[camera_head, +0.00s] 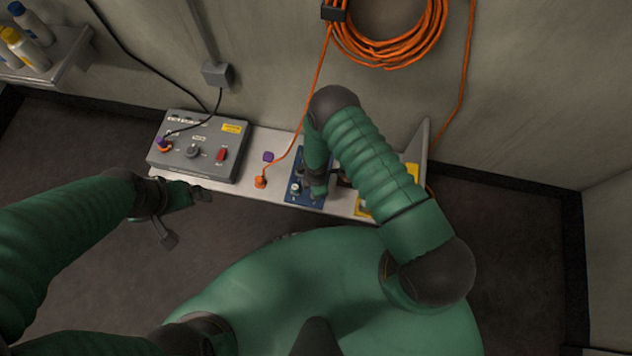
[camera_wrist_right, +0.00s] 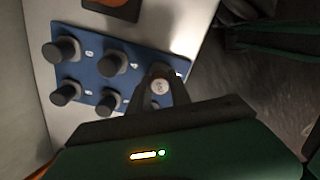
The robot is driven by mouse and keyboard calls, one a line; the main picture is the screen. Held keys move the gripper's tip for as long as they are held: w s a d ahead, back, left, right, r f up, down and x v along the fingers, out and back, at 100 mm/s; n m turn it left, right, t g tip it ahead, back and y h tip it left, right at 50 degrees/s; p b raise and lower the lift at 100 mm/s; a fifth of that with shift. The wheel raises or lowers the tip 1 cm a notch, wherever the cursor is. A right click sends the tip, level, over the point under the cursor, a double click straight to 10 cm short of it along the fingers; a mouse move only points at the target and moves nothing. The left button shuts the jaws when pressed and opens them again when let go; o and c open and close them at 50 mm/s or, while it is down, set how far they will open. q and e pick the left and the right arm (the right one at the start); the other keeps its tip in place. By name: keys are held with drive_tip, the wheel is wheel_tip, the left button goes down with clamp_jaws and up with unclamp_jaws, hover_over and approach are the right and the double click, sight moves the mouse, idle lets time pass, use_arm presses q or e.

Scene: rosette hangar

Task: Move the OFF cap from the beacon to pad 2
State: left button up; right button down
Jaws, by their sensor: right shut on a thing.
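My right gripper (camera_wrist_right: 159,90) is shut on a dark cap (camera_wrist_right: 160,86) with a pale, marked top; the marking is too small to read. The cap is at the right end of a blue board (camera_wrist_right: 88,76) with several dark round knobs and small white labels. I cannot tell whether the cap touches the board. The board is also in the head view (camera_head: 293,199), partly hidden behind my right gripper (camera_head: 317,188). My left gripper (camera_head: 188,214) is open and empty, in front of the bench's left end. I cannot make out which thing is the beacon.
A grey control box (camera_head: 180,172) with a red switch stands on the left of the narrow bench (camera_head: 250,188). A purple block (camera_head: 268,157) and an orange plug (camera_head: 260,182) with its cable sit between box and board. Yellow-marked things (camera_head: 363,206) lie to the right.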

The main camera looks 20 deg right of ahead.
drive_tip(key=shift+f, duration=0.35)
drive_tip(key=shift+b, duration=0.3)
drive_tip(key=c, duration=1.1)
unclamp_jaws()
wheel_tip(320, 180, up, 17)
drive_tip(key=p, duration=0.7)
drive_tip(key=shift+f+p, duration=0.15)
drive_tip(key=shift+p, duration=0.15)
